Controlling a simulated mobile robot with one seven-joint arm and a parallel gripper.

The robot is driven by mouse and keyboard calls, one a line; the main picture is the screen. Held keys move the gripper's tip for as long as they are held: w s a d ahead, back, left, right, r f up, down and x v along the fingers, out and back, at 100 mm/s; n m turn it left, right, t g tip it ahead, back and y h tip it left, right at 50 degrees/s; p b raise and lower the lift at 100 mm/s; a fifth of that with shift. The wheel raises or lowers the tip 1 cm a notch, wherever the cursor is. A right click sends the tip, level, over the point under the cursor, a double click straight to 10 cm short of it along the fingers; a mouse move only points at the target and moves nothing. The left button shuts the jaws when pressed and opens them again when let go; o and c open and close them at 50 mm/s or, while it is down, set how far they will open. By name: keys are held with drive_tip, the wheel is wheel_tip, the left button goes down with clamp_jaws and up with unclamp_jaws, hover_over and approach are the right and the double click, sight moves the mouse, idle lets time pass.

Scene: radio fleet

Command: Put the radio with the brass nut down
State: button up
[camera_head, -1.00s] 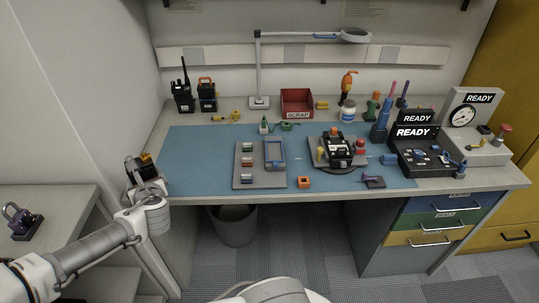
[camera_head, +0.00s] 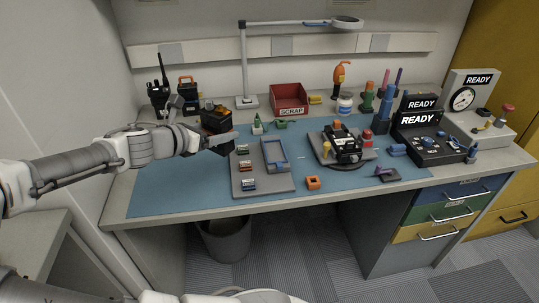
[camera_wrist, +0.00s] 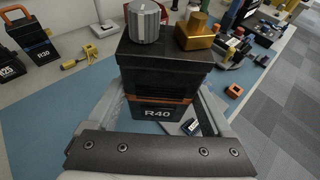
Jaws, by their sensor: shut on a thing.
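My gripper (camera_head: 217,138) is shut on a dark radio (camera_head: 214,121) with an orange band, over the left part of the blue mat (camera_head: 160,190). In the wrist view the radio (camera_wrist: 165,78) is upright between my fingers (camera_wrist: 165,108), with R40 on its front. The brass nut (camera_wrist: 198,30) sits on its top, beside a ribbed grey knob (camera_wrist: 144,22). The radio's underside is hidden, so I cannot tell whether it touches the mat.
Two radios, one with a tall antenna (camera_head: 158,97) and one with an orange handle (camera_head: 187,93), stand at the back left. A grey tray (camera_head: 262,188) lies right of my gripper. A black device (camera_head: 346,147) sits on a turntable. The mat's front left is clear.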

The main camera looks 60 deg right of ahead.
drive_tip(key=shift+s, duration=0.15)
drive_tip(key=w+a+f+b, duration=0.1)
drive_tip(key=w+a+f, duration=0.1)
drive_tip(key=w, duration=0.1)
drive_tip(key=w+a+f+b, duration=0.1)
drive_tip(key=w+a+f, duration=0.1)
drive_tip(key=w, duration=0.1)
drive_tip(key=w+a+f+b, duration=0.1)
drive_tip(key=w+a+f, duration=0.1)
drive_tip(key=w+f, duration=0.1)
drive_tip(key=shift+w, duration=0.45)
drive_tip(key=shift+f+b, duration=0.75)
drive_tip(key=shift+f, duration=1.2)
